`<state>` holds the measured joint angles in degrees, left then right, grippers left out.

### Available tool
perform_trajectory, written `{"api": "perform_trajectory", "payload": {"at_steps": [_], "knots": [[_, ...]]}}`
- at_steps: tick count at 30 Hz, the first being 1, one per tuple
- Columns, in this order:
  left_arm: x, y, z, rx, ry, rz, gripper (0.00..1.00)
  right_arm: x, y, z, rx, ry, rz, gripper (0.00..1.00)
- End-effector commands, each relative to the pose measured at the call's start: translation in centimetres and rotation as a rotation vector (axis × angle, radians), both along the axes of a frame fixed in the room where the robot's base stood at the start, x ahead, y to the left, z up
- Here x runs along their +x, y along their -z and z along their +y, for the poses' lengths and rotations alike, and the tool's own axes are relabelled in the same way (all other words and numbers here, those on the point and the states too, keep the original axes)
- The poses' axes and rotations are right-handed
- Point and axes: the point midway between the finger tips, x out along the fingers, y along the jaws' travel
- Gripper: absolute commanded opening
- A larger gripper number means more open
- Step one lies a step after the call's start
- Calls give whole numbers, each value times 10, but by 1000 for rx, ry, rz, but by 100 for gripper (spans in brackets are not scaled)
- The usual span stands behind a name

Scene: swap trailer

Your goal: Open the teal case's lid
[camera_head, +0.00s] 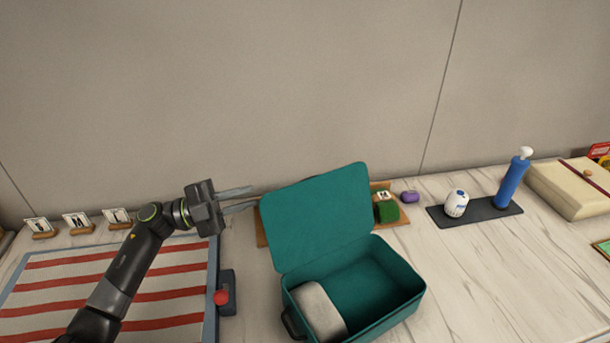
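The teal case (416,297) stands on the light wooden counter at the lower middle of the head view. Its lid (318,215) is up, tilted back and to the left, so the inside shows. A pale grey rounded object (318,310) lies in the left part of the case. My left gripper (246,199) is just left of the lid's upper edge, with its two fingers apart and pointing right toward the lid. Nothing shows between the fingers. I cannot tell whether the fingertips touch the lid. My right gripper is not in view.
A red-and-white striped mat (120,290) lies left, under my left arm. A brown board with a green item (386,208) is behind the case. Counter right of the case is clear.

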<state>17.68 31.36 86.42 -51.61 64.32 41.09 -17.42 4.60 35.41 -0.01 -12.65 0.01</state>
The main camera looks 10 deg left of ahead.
Motion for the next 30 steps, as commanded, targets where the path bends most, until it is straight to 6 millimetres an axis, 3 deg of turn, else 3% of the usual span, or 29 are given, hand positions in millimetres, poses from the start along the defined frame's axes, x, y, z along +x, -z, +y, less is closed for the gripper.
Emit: {"api": "perform_trajectory", "payload": {"at_steps": [15, 22, 30], "knots": [[39, -27, -100, -4, 1, 1, 16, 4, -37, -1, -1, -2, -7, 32], [47, -29, -121, -2, 0, 2, 16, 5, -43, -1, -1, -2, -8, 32], [48, -29, -124, 0, -1, 0, 16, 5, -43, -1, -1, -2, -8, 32]]}}
